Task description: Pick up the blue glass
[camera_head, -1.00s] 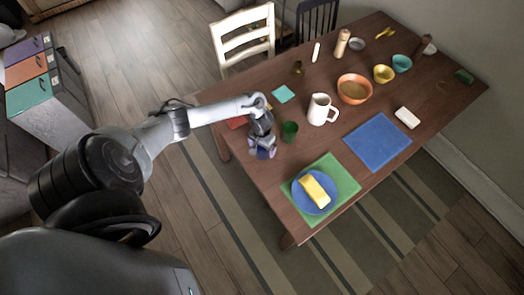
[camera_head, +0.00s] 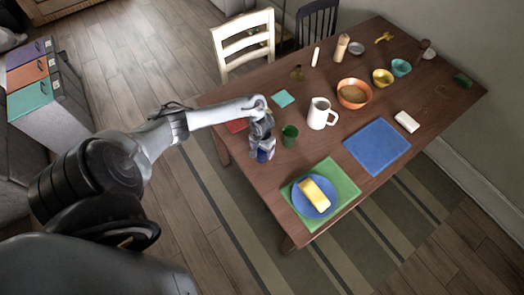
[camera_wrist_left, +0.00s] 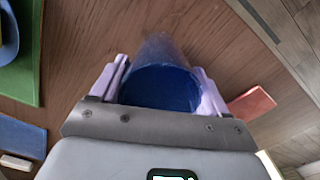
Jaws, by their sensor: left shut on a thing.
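The blue glass (camera_wrist_left: 160,86) is between the two pale purple fingers of my left gripper (camera_wrist_left: 160,92) in the left wrist view. The fingers press on it from both sides, so the gripper is shut on it. In the head view my left gripper (camera_head: 262,150) is at the table's near left edge, and the glass (camera_head: 263,156) shows as a small dark blue patch at the fingertips. I cannot tell whether the glass touches the table. My right gripper is not in view.
A green glass (camera_head: 289,135) stands just right of the gripper. A white mug (camera_head: 319,114) stands farther right. A blue plate (camera_head: 311,200) with a yellow item lies on a green mat (camera_head: 345,183). A red item (camera_head: 236,126) lies behind the arm.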

